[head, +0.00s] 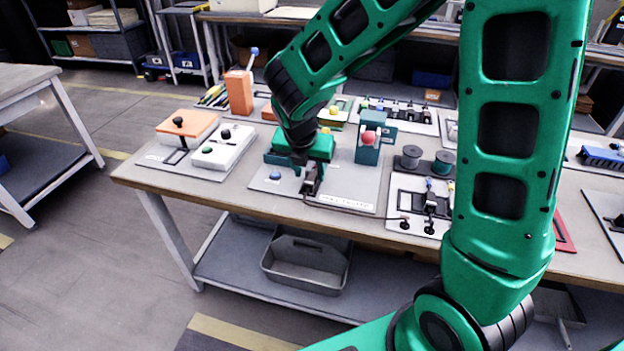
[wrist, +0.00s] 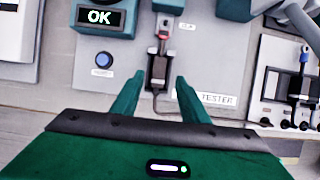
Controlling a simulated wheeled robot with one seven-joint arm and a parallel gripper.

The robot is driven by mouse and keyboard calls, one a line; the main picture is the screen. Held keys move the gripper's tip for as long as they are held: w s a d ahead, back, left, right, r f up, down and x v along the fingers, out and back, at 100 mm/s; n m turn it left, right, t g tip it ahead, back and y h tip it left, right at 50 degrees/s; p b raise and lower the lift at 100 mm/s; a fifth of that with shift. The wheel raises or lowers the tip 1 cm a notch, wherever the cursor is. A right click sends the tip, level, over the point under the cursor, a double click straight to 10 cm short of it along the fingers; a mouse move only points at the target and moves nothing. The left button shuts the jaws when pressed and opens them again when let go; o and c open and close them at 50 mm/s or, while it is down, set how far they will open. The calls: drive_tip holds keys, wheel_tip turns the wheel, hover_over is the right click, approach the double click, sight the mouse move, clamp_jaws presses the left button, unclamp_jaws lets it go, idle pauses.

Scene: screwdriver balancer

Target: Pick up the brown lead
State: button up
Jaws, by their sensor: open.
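The lead end lies on the grey board labelled TESTER (wrist: 130,60). In the head view my gripper (head: 311,182) is low over the tester board (head: 345,195), and the cable (head: 345,210) runs right to the neighbouring board. My gripper partly hides the lead there.
A display reading OK (wrist: 100,17) and a blue button (wrist: 103,58) are left of the lead. A white panel with black plugs (head: 415,205) is further right.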

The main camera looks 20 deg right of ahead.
sight(310, 179)
drive_tip(key=shift+x, duration=1.8)
drive_tip(key=shift+a, duration=0.15)
drive_tip(key=shift+c, duration=0.3)
clamp_jaws()
